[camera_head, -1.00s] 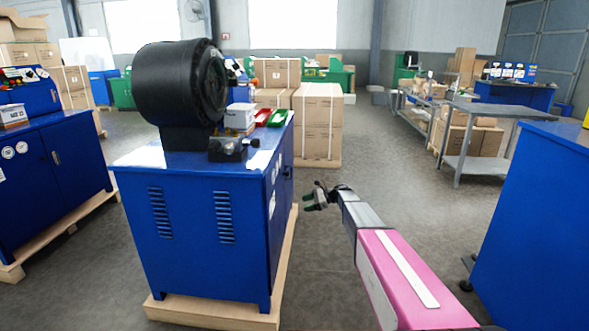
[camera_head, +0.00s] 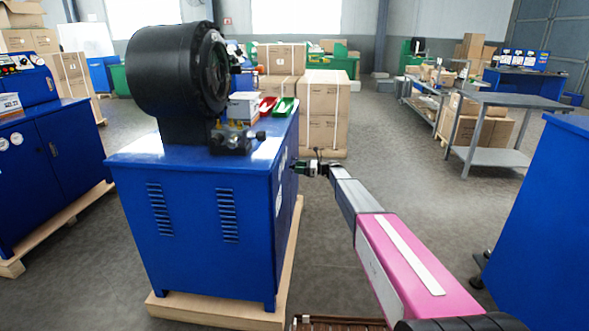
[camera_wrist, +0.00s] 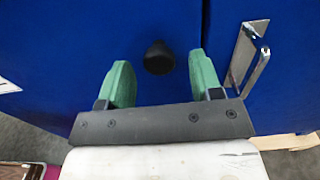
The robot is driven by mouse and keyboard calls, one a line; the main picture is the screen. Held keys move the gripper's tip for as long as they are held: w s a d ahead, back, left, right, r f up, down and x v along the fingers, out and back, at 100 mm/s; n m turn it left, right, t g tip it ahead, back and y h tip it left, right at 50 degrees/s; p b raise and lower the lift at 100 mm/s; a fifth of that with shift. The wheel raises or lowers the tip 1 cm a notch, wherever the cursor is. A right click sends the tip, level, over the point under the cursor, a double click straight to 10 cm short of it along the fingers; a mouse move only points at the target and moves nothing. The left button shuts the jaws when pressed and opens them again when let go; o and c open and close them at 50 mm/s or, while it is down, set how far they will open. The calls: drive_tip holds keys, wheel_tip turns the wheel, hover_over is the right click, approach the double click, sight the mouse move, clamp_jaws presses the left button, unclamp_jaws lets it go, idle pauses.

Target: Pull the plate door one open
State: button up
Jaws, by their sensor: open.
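The blue cabinet (camera_head: 190,215) stands left of my arm. Its front with the doors faces right and is seen edge-on in the head view. In the wrist view, a blue door (camera_wrist: 60,50) fills the left and middle, with a round black knob (camera_wrist: 158,56) near a vertical seam. Right of the seam is another blue panel with a metal handle (camera_wrist: 248,60). My gripper (camera_wrist: 160,63) is open, its green fingers on either side of the knob in the picture. Contact and the remaining distance cannot be told. In the head view my gripper (camera_head: 298,168) is close beside the door side.
A large black machine (camera_head: 180,80) sits on the cabinet, with red and green trays (camera_head: 284,105) behind it. A wooden pallet (camera_head: 220,310) juts out below. Boxes (camera_head: 325,115) stand behind.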

drive_tip(key=shift+a, duration=1.3)
clamp_jaws()
drive_tip(key=shift+d, duration=0.1)
